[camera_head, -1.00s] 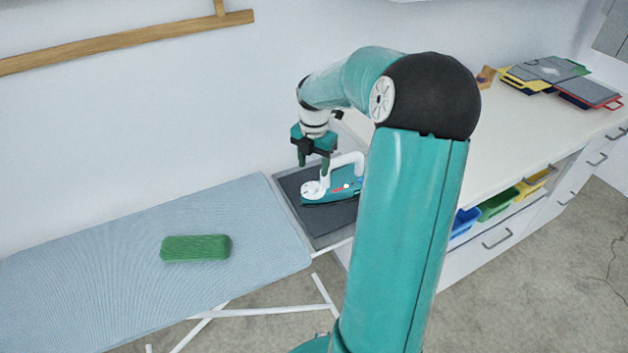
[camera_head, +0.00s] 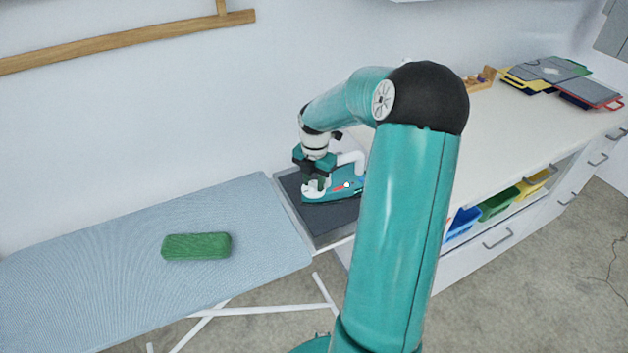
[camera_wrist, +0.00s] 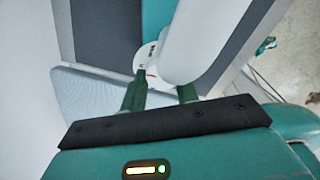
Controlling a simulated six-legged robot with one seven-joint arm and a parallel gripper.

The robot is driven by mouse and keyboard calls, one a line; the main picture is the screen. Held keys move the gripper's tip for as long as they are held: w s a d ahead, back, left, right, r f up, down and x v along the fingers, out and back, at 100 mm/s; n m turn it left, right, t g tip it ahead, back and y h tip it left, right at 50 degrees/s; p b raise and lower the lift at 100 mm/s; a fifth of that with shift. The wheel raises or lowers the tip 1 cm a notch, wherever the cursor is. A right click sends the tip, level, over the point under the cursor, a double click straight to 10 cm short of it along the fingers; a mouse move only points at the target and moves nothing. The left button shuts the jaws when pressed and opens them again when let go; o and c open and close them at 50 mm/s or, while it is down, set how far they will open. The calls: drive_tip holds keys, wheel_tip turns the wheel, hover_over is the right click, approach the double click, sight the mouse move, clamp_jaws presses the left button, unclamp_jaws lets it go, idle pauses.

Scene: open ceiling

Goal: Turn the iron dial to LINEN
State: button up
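The teal iron (camera_head: 343,191) with a white handle (camera_head: 352,160) lies on the dark rest at the right end of the ironing board. Its round white dial (camera_head: 312,192) is at the left end; in the wrist view the white disc (camera_wrist: 146,57) shows small dark marks, too small to read. My gripper (camera_head: 317,183) points down at the dial, with its fingertips at or just above it. In the wrist view its two green fingers (camera_wrist: 162,88) stand apart, close to the disc and handle. I cannot tell whether they touch the dial's knob.
A green block-like object (camera_head: 196,246) lies on the pale blue ironing board (camera_head: 100,285). A white counter (camera_head: 500,135) holds stacked dark panels (camera_head: 550,75) at its far end. Coloured bins (camera_head: 497,203) sit below. The wall rises close behind the iron.

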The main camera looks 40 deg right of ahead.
drive_tip(key=shift+m, duration=0.4)
drive_tip(key=m, duration=0.2)
drive_tip(key=shift+m, duration=0.4)
drive_tip(key=m, duration=0.3)
drive_tip(key=shift+m, duration=0.3)
drive_tip(key=m, duration=0.6)
drive_tip(key=shift+m, duration=0.3)
drive_tip(key=o, duration=1)
